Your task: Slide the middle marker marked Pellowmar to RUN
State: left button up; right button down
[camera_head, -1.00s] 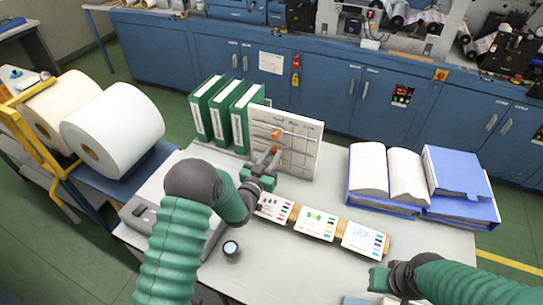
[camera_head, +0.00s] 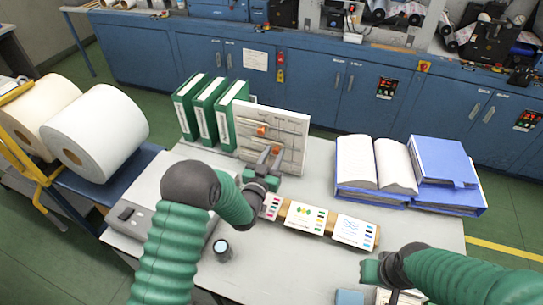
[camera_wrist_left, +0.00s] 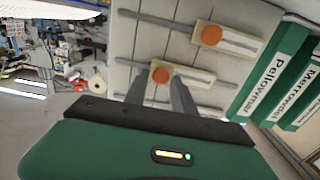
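The pale board (camera_head: 295,124) stands upright at the back of the table, with orange-knobbed markers on grey rails. An upper orange marker (camera_head: 261,131) shows in the head view. My left gripper (camera_head: 272,153) reaches the board's face. In the left wrist view, the board appears turned over, and its fingertips (camera_wrist_left: 161,78) lie close against both sides of the middle marker's orange knob (camera_wrist_left: 161,75). Another marker (camera_wrist_left: 211,35) sits on a neighbouring rail. The third knob is hidden in that view, and RUN lettering is not legible. My right gripper (camera_head: 372,270) is low at front right; its fingers are unclear.
Green binders (camera_head: 209,110) stand left of the board. An open book (camera_head: 379,164) and blue folders (camera_head: 442,163) lie right. Printed cards (camera_head: 305,217) on a wooden strip, a grey device (camera_head: 143,218) and a small dark jar (camera_head: 222,250) occupy the front.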

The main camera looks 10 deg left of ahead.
pick_arm(q)
jog(key=shift+o, duration=1)
jog(key=shift+f, duration=0.15)
jog(key=shift+s, duration=0.2)
pick_arm(e)
jog(key=shift+s+b+x, duration=0.25)
jog(key=shift+b+x, duration=0.9)
jog(key=shift+b, duration=0.1)
pick_arm(q)
jog(key=s+a, duration=0.3)
jog(key=s, duration=1.3)
jog(key=shift+a, duration=0.15)
pick_arm(e)
jog(key=shift+f, duration=0.1)
pick_arm(q)
jog(key=shift+s+f, duration=0.1)
